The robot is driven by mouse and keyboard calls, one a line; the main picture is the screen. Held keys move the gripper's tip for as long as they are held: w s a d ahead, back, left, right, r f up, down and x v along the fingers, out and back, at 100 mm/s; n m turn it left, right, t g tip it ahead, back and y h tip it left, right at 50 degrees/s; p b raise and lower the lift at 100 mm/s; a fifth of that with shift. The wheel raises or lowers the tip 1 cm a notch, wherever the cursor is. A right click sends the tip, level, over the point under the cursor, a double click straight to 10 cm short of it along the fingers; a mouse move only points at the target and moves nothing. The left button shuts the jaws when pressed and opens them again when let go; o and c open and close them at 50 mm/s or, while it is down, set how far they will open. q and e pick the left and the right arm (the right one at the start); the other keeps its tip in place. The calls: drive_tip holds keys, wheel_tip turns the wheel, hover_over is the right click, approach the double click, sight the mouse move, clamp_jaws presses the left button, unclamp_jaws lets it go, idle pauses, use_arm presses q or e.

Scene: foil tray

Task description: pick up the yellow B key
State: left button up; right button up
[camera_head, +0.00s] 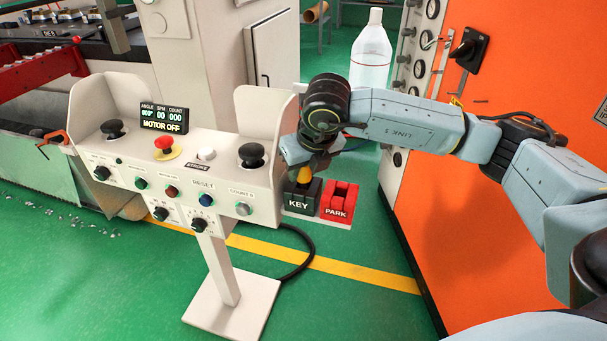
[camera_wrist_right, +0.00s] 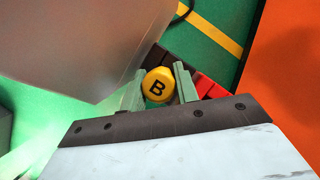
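The yellow B key (camera_wrist_right: 157,88) shows its round head, marked with a black B, in the right wrist view. In the head view the yellow key (camera_head: 304,175) stands in the black holder marked KEY (camera_head: 299,201), under my right gripper (camera_head: 306,163). In the right wrist view the two green fingers of the right gripper (camera_wrist_right: 160,84) lie one on each side of the key's head. The gap between fingers and key looks very small; I cannot tell whether they press on it. My left gripper is not in view.
The red PARK holder (camera_head: 339,202) is right beside the black one. The cream control console (camera_head: 190,165) stands close on the left. An orange cabinet (camera_head: 470,230) is on the right. A clear bottle (camera_head: 371,55) stands behind my right arm.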

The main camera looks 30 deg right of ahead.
drive_tip(key=c, duration=0.4)
drive_tip(key=shift+r, duration=0.1)
